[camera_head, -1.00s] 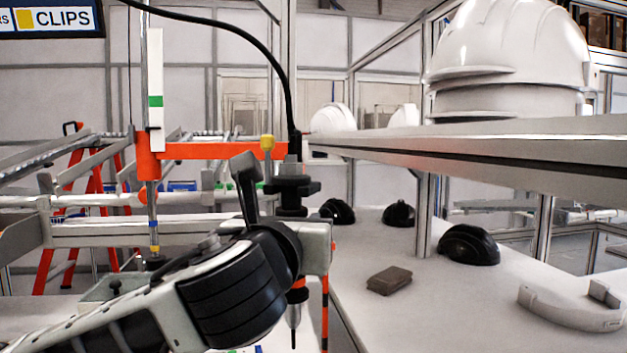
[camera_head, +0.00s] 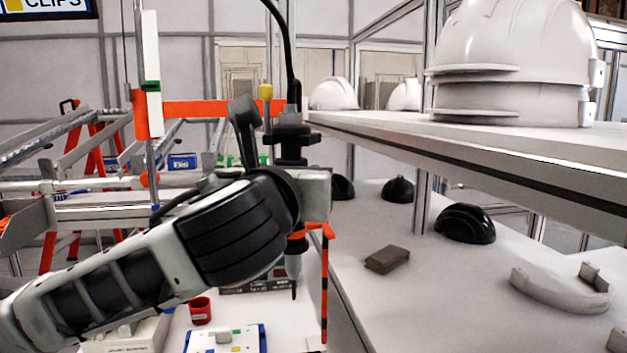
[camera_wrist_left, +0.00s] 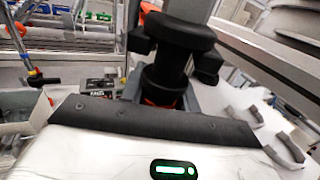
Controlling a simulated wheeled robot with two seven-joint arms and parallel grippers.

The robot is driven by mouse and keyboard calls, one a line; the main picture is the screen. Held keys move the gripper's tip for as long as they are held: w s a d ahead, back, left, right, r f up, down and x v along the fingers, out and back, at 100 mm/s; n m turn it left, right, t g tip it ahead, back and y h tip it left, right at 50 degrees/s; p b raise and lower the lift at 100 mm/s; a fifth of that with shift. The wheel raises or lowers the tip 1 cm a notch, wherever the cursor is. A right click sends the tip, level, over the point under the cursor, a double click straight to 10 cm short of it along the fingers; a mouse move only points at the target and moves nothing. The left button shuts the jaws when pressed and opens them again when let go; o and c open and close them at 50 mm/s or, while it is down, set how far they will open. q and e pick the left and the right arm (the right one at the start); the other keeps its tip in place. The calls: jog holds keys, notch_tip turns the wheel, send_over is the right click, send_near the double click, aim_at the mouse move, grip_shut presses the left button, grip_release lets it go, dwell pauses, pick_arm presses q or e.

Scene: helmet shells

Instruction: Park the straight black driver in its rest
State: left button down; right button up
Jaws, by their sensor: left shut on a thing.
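The straight black driver (camera_head: 291,138) hangs upright in the head view, with its cable rising from its top and its thin bit pointing down. My left gripper (camera_head: 312,190) is shut around its body; my own wrist hides part of the grip. In the left wrist view the driver's dark body (camera_wrist_left: 174,50) stands between the grey fingers (camera_wrist_left: 163,98), with orange low on it. An orange bracket (camera_head: 314,230) on a striped post shows just beside the driver's lower part; I cannot tell if it is the rest or whether they touch. My right gripper is not in view.
An orange bar (camera_head: 210,108) crosses behind the driver. A raised shelf (camera_head: 400,125) with white helmet shells (camera_head: 515,55) is at right. Below it, a white table (camera_head: 440,290) carries black shells (camera_head: 466,223) and a brown block (camera_head: 387,259). A red cup (camera_head: 200,310) stands below my arm.

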pick_arm(q)
jog(key=w, duration=0.1)
jog(key=w+a, duration=0.1)
jog(key=w, duration=0.2)
jog(key=shift+w+a, duration=0.25)
jog(key=shift+w, duration=0.15)
dwell(0.4)
jog(key=w+d, duration=0.4)
jog(key=shift+w, duration=0.4)
jog(key=shift+d, duration=0.1)
jog(key=shift+c, duration=1)
grip_release()
jog(key=shift+f, duration=0.15)
